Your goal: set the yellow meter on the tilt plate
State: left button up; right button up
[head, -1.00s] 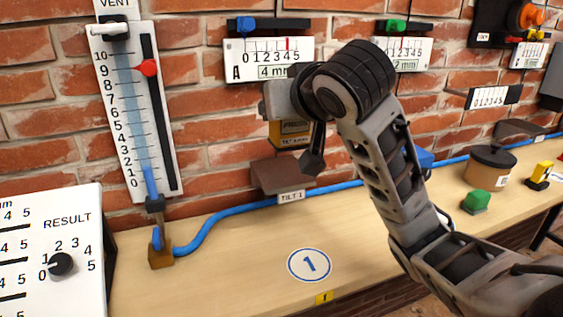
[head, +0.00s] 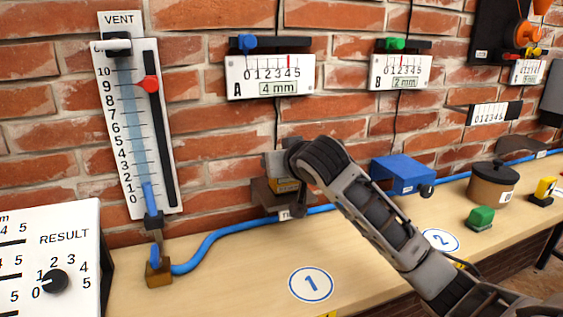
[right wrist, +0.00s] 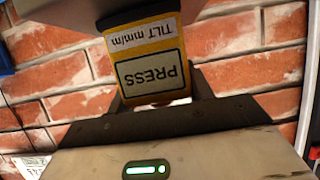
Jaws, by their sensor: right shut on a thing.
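The yellow meter (head: 286,186) is upright in my right gripper (head: 284,176), low against the wall over the left part of the bench. In the right wrist view the meter (right wrist: 155,62) shows its PRESS label upside down, between the fingers of the gripper (right wrist: 158,98). The brown tilt plate (head: 262,197) is directly below the meter, with a partly hidden label on its front. In the head view my wrist and forearm cover part of both. I cannot tell whether the meter's underside touches the plate. My left gripper is not in view.
A blue cable (head: 210,245) runs along the back of the bench below the plate. A blue box (head: 402,174) is to the right, then a green block (head: 480,217) and a brown pot (head: 492,184). Gauge A (head: 272,80) hangs above. The bench around circle 1 (head: 311,284) is clear.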

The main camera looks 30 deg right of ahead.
jog(key=o, duration=1.2)
jog(key=shift+r, duration=0.1)
jog(key=v, duration=1.2)
jog(key=shift+a, duration=0.1)
